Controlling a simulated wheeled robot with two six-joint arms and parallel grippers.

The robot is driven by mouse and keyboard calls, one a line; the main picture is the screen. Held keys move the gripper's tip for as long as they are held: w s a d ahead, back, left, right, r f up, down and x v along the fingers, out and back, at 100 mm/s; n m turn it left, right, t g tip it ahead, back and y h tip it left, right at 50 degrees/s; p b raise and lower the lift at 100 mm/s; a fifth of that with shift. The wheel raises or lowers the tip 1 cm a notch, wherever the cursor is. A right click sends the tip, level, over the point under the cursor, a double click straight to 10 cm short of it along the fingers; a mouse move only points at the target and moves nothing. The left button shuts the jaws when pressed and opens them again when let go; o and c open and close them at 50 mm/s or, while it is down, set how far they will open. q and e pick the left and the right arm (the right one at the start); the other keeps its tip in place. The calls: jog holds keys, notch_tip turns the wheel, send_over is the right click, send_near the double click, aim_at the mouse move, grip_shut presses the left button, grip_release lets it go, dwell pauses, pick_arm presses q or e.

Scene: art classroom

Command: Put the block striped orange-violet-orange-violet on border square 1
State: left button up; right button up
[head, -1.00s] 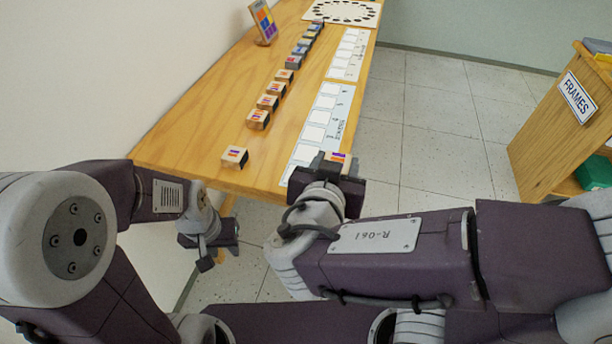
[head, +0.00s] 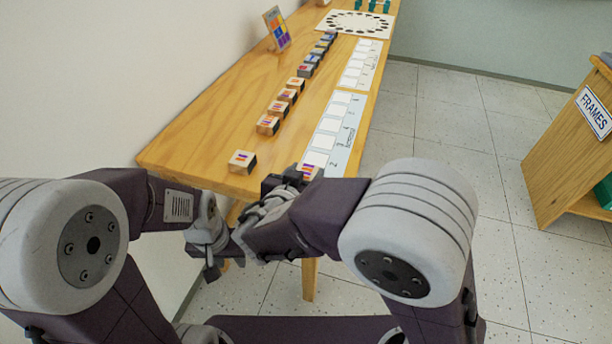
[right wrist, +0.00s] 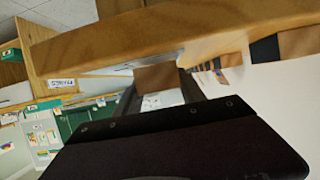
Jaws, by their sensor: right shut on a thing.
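The striped block (head: 310,171), with orange and violet bands on top, is in my right gripper (head: 296,175). It is at the near end of the white border strip (head: 338,126). I cannot tell whether it touches the strip. In the right wrist view the block shows as a plain brown face (right wrist: 157,77) between the fingers. Border square 1 is hidden behind my gripper and the block; the square marked 2 (head: 314,159) is just beyond. My left gripper (head: 209,262) hangs low in front of the table; its jaws are unclear.
A loose block (head: 242,162) stands left of the strip on the wooden table (head: 205,130). Several striped blocks (head: 267,125) stand in a row behind it. A colour card (head: 277,29) stands far left. The FRAMES cabinet (head: 560,160) is at right.

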jog(key=shift+f, duration=0.15)
jog(key=shift+f, duration=0.2)
jog(key=o, duration=1.4)
jog(key=shift+c, duration=0.2)
jog(key=shift+r, duration=0.15)
jog(key=p+v, duration=0.1)
jog(key=v, duration=1.1)
